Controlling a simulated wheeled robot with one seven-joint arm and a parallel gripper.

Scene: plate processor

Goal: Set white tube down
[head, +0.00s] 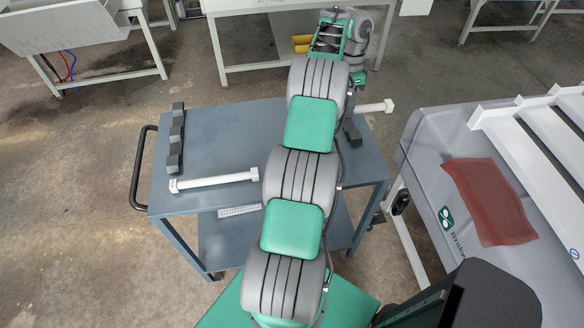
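One white tube (213,181) with square end pieces lies near the front left of the blue-grey cart top (215,140). The end of a second white tube (377,107) sticks out to the right from behind my arm, near the cart's back right corner. The rest of that tube is hidden, so I cannot tell whether it is held or resting. My arm stretches away over the middle of the cart. Its wrist shows beyond the cart's back edge. My gripper's fingers are hidden behind the arm, and their state does not show.
Dark grey holders (176,138) stand on the cart's left side; another dark holder (352,132) shows right of my arm. A grey machine (425,140) with white rails and a red sheet (490,201) is at right. White tables stand behind. The cart's left-middle top is clear.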

